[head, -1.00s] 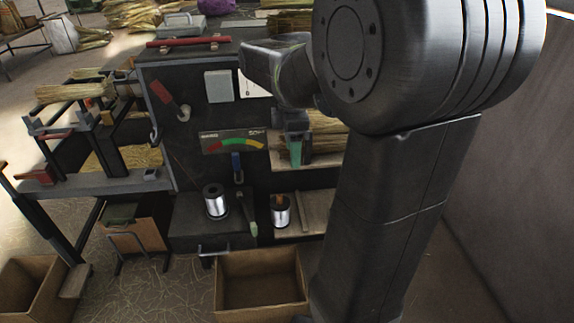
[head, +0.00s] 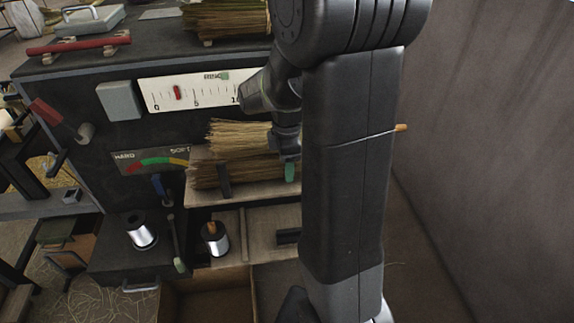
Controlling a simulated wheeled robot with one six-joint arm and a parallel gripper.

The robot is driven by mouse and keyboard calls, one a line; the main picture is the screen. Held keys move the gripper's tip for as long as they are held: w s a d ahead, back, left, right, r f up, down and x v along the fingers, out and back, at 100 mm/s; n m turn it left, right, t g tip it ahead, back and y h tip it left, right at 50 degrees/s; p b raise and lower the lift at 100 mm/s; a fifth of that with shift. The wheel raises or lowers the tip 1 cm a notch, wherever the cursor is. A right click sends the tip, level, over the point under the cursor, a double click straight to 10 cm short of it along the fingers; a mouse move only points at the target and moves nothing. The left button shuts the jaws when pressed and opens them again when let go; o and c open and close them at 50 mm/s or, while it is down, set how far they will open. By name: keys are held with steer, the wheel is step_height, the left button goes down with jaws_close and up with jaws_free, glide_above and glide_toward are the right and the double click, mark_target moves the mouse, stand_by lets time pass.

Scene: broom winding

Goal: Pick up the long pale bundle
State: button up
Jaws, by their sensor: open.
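A long pale straw bundle (head: 238,138) lies on a wooden shelf (head: 222,196) at the middle of the head view. A second, slightly darker bundle (head: 215,175) lies just below it. My gripper (head: 289,165) hangs at the right-hand part of these bundles, with a green tip showing. It is open. My arm hides the right ends of the bundles, and I cannot tell whether the gripper touches them.
A dark cabinet (head: 75,100) with a number scale (head: 190,90) stands behind. Two metal spools (head: 140,232) (head: 214,238) stand lower left. An orange-brown tip (head: 402,127) shows beside my arm. A bare wall (head: 480,120) stands at right.

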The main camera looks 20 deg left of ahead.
steer(key=shift+f, duration=0.1)
steer(key=shift+c, duration=0.2)
steer(key=c, duration=0.6)
